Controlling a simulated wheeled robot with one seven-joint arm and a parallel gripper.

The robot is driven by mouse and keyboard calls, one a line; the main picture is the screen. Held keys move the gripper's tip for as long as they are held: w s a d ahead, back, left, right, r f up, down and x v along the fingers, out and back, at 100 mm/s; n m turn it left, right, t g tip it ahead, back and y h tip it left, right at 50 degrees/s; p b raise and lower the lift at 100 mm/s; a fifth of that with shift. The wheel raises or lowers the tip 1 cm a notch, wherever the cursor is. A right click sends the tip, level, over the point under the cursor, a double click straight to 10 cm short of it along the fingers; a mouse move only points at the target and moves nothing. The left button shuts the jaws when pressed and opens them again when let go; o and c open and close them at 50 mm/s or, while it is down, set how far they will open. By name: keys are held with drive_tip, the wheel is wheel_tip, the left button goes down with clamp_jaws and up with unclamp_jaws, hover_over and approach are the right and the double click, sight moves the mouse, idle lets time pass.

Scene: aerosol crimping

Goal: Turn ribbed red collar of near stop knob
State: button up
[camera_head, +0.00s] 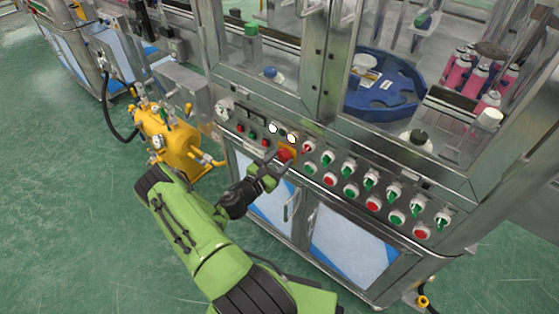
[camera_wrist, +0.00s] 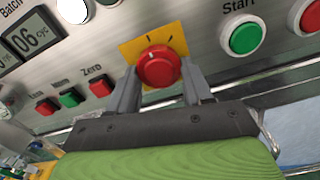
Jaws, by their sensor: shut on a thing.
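The red stop knob (camera_wrist: 158,66) sits on a yellow square plate (camera_wrist: 128,50) on the metal control panel. It also shows in the head view (camera_head: 284,154). Its collar lies between the two fingers of my gripper (camera_wrist: 160,80), one finger on each side. My gripper (camera_head: 268,166) is shut on the knob, with my green arm reaching up from below. The ribs of the collar are too small to make out.
A green Start button (camera_wrist: 245,38) is right of the knob, with a red button (camera_wrist: 310,17) beyond. Small Zero-row buttons (camera_wrist: 70,97) and a display (camera_wrist: 34,36) are left. Several switches (camera_head: 370,180) run along the panel. A yellow tank (camera_head: 165,135) stands left.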

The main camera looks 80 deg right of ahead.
drive_tip(key=shift+m, duration=0.3)
drive_tip(key=m, duration=0.2)
drive_tip(key=shift+w+m, duration=0.1)
drive_tip(key=shift+m, duration=0.2)
drive_tip(key=shift+m+b, duration=0.4)
drive_tip(key=shift+m, duration=1.9)
drive_tip(key=o, duration=1.1)
drive_tip(key=shift+c, duration=0.2)
